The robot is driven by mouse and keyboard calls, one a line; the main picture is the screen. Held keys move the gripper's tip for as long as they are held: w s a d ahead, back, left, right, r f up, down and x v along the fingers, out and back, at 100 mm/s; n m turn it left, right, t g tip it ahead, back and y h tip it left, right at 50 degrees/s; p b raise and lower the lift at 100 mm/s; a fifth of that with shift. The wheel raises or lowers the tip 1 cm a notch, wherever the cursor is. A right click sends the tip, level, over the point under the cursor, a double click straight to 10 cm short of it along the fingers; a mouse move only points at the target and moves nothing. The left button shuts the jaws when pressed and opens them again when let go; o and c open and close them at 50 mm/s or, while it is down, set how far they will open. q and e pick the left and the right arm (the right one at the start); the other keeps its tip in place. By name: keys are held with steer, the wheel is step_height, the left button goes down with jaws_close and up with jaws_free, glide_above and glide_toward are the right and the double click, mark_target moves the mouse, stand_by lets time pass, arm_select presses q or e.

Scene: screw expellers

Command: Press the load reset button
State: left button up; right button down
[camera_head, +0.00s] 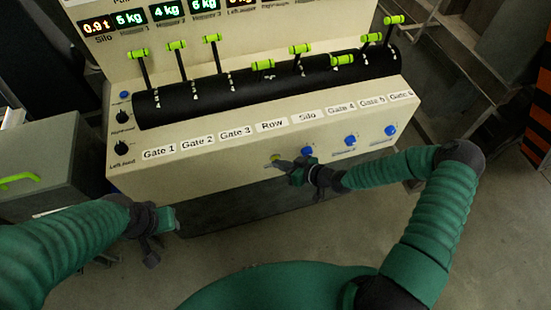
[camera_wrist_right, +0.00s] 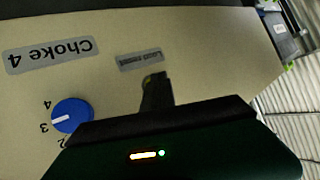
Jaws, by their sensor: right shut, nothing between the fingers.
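The load reset button (camera_head: 275,158) is a small yellow-green button on the beige front panel of the console (camera_head: 190,190), below the Row label. In the right wrist view, a sliver of the button (camera_wrist_right: 149,78) shows beside an upside-down grey label (camera_wrist_right: 140,61). My right gripper (camera_head: 279,164) is shut and empty, its fingertips right at the button and partly covering it. Whether they touch or press it I cannot tell. My left gripper (camera_head: 163,238) hangs in front of the console at the lower left, away from the button; its finger gap is unclear.
Blue knobs (camera_head: 350,140) sit right of the button; one (camera_wrist_right: 72,115) shows beside my right gripper in the wrist view, below the Choke 4 label (camera_wrist_right: 50,55). Levers with green handles (camera_head: 300,48) line the black drum above. A grey box (camera_head: 45,165) stands left.

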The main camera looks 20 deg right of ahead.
steer(key=shift+w, duration=0.2)
steer(key=shift+s, duration=0.9)
steer(key=s+p, duration=0.2)
steer(key=s, duration=0.3)
steer(key=shift+d, duration=0.1)
stand_by(0.8)
